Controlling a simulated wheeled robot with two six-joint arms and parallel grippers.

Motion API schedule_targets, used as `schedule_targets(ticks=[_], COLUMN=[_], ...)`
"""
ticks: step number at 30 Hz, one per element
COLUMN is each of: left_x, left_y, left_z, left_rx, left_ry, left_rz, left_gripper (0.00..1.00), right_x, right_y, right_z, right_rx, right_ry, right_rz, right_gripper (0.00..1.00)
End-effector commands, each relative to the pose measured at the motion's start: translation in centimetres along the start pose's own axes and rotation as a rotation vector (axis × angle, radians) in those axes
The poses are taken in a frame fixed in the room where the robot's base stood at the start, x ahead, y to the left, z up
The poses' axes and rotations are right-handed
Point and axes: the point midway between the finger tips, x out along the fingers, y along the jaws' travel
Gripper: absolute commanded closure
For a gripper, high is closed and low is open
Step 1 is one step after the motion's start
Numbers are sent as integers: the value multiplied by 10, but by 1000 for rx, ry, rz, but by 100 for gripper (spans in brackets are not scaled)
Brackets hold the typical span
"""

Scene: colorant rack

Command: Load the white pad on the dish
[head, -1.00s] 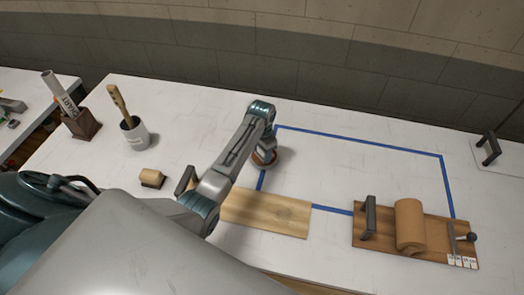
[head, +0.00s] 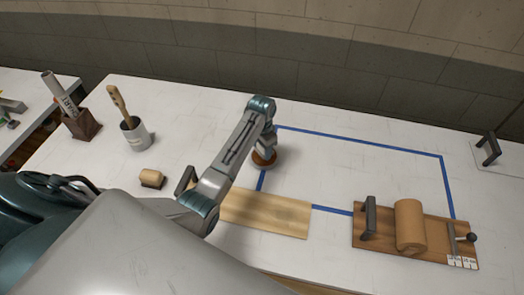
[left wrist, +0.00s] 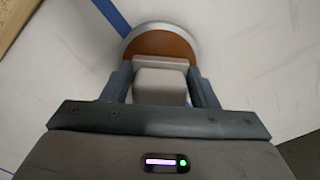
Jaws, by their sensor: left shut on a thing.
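My left gripper (left wrist: 160,92) is shut on a pale grey-white block (left wrist: 160,84), which looks like the white pad. A round dish (left wrist: 160,42) with a brown inside and a silvery rim lies just beyond the block in the left wrist view. The block overlaps its near part there; I cannot tell whether they touch. In the head view the dish (head: 264,164) shows as a brown disc below my left gripper (head: 266,150), beside the blue tape corner. My gripper hides part of it, and the pad cannot be made out there. My right gripper is not in view.
A pale wooden board (head: 266,212) lies in front. A dark wooden board (head: 432,244) with a brown roll (head: 410,226) stands right. A brush in a white cup (head: 136,138), a dark holder (head: 82,124) and a small block (head: 151,177) are left. The taped area is clear.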

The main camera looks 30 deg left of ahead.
Motion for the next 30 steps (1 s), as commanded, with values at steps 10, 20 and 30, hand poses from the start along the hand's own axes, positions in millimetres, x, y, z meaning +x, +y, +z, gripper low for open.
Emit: schedule_targets(ticks=[10, 20, 30], left_x=[-29, -47, -47], left_y=[0, 0, 0], left_z=[-1, 0, 0], left_rx=[0, 0, 0], left_ry=[2, 1, 1], left_rz=[-1, -1, -1], left_gripper=[64, 64, 64], right_x=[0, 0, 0], right_y=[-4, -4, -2], right_z=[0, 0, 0], right_rx=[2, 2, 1], right_ry=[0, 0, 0], right_rz=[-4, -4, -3], right_gripper=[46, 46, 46])
